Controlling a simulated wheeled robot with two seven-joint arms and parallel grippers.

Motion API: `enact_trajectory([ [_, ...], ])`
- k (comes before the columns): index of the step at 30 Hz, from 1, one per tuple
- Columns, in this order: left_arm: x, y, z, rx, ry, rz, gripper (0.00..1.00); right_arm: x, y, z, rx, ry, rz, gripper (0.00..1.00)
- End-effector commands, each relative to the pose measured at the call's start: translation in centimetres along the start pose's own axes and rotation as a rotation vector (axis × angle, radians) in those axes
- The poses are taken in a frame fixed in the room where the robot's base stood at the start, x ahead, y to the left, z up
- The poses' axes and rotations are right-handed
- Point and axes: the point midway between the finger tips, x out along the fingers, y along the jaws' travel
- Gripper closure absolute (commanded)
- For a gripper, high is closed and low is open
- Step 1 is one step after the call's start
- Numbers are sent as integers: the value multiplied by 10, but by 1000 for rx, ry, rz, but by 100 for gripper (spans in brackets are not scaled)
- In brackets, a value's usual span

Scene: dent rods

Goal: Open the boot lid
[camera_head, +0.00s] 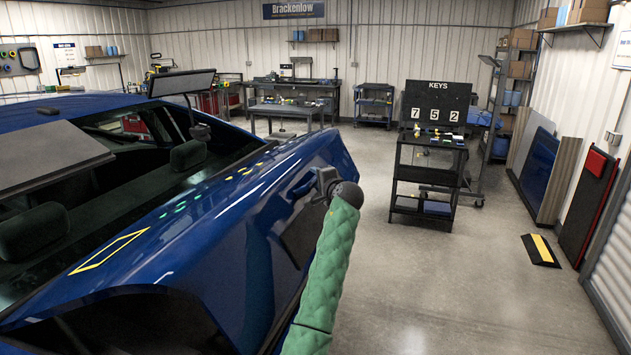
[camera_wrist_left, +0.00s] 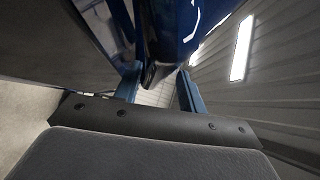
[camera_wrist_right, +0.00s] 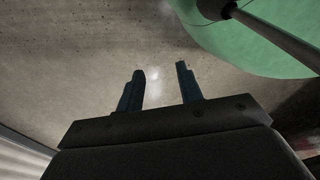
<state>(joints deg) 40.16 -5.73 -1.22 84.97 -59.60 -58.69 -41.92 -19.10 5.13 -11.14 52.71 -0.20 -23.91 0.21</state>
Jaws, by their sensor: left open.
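The blue car fills the left of the head view. Its rear panel, which looks like the boot lid (camera_head: 215,215), lies down flush with the body; no raised edge shows. My left gripper (camera_head: 325,178), on the green-sleeved arm, is at the far rear edge of the panel, beside a dark recess. In the left wrist view its two fingers stand apart, with a blue car part (camera_wrist_left: 178,35) with a dark lower end at the gap; contact cannot be told. My right gripper (camera_wrist_right: 160,72) is open and empty over bare concrete, seen only in the right wrist view.
A black trolley (camera_head: 428,180) with a KEYS board (camera_head: 437,101) stands to the right of the car. A black and yellow block (camera_head: 540,250) and leaning panels (camera_head: 540,170) are at the right wall. Workbenches (camera_head: 290,105) line the back. The floor between is clear.

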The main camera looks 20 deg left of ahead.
Motion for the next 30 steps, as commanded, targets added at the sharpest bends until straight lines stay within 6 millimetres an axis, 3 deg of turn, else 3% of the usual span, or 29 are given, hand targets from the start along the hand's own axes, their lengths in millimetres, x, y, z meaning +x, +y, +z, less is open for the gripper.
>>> enact_trajectory([
  [2,-11,5,0,-3,1,1,59,-1,-2,-28,-1,31,-1,64],
  [8,-43,5,0,-3,1,1,59,-8,-3,-60,2,47,-2,64],
  [16,-63,2,1,-1,-1,1,59,-23,-8,-73,9,32,-9,64],
  [26,-66,1,1,0,-1,0,59,-26,-9,-74,10,28,-10,64],
  [27,-66,1,0,0,-1,1,61,-26,-9,-74,10,28,-10,64],
  [30,-65,8,-1,-11,8,4,81,-26,-10,-76,10,29,-11,64],
])
